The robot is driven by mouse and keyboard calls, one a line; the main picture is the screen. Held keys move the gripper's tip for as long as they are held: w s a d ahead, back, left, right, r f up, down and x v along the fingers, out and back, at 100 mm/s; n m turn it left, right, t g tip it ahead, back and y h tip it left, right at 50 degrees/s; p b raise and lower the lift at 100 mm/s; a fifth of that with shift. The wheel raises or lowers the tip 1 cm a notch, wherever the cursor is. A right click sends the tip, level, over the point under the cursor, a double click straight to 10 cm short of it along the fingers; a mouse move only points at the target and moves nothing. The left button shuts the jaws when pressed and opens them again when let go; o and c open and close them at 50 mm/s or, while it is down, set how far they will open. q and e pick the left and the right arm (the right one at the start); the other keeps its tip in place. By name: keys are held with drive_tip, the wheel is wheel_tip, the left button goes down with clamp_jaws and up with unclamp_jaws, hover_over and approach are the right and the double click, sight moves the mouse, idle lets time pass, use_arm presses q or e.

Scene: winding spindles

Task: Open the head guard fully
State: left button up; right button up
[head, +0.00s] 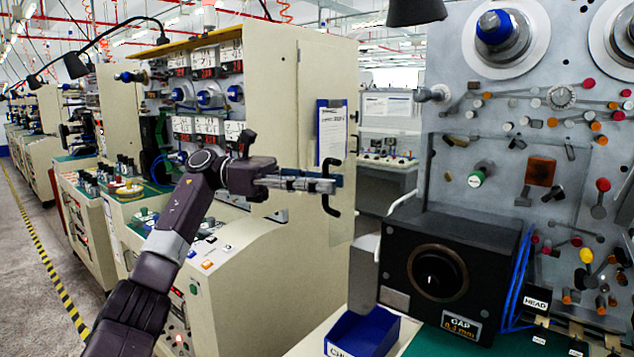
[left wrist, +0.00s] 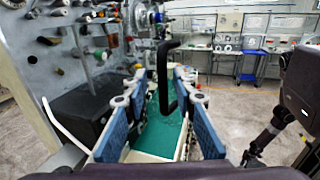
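The head guard (head: 341,226) looks like a clear, see-through panel, seen nearly against the cream cabinet in the head view; its edges are hard to make out. Its black bar handle (head: 331,200) stands upright on it, and shows in the left wrist view (left wrist: 165,85). My left gripper (head: 325,186) reaches in from the left, with its fingertips at the handle. In the left wrist view its blue-padded fingers (left wrist: 160,130) are spread apart, with the handle between or just beyond them. I cannot tell whether they touch it. My right gripper is not clearly seen.
A black box with a round opening (head: 440,270) stands right of the handle, before the grey spindle panel (head: 480,130). A blue bin (head: 365,332) sits at the front. A cream cabinet (head: 280,110) stands behind my left arm. An aisle runs at far left.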

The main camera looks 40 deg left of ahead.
use_arm(q)
drive_tip(key=v, duration=0.8)
drive_tip(key=shift+f, duration=0.1)
idle(0.6)
